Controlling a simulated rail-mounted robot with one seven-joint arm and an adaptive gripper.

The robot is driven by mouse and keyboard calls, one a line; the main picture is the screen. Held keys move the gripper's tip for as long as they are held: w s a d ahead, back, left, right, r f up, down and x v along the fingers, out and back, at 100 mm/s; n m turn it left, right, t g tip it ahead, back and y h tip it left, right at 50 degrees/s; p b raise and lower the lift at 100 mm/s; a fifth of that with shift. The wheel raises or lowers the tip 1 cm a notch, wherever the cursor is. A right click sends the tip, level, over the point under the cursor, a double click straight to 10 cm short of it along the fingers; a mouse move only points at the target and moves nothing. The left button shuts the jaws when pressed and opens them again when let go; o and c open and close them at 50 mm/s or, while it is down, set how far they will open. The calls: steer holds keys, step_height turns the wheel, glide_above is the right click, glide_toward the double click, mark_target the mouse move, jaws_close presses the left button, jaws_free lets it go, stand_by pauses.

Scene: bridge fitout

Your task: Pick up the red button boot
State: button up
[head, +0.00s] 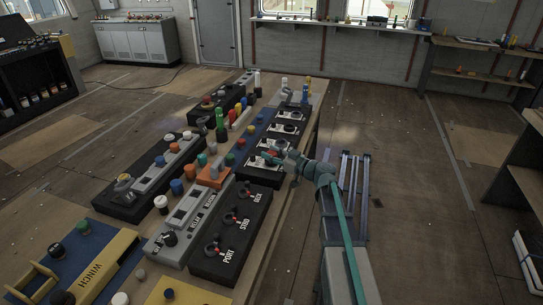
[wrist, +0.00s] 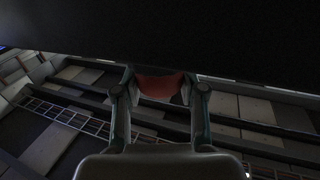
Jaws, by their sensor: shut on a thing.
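My gripper (head: 277,154) is at the dark panel with grey switch plates (head: 253,171), near the right edge of the long table. In the wrist view my gripper (wrist: 159,92) is shut on a red, rounded thing, which looks like the red button boot (wrist: 158,84). Its upper part is hidden by a large dark shape across the top of that view. In the head view only a little red shows at the fingertips, so I cannot tell there whether the boot touches the panel.
Several coloured caps and knobs stand around, including a green one (head: 230,159) and an orange block (head: 213,176). A black panel with levers (head: 232,232) and a yellow winch plate (head: 104,268) lie nearer.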

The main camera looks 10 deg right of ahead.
steer(key=shift+r, duration=0.55)
steer(key=s+d+r+b, duration=0.2)
steer(key=d+r, duration=0.4)
steer(key=r, duration=0.2)
steer(key=s+d+r+b, duration=0.2)
steer(key=s+d+r, duration=0.1)
steer(key=d+r, duration=0.4)
steer(key=shift+s+r, duration=0.2)
steer(key=shift+r, duration=0.15)
steer(key=shift+a, duration=0.1)
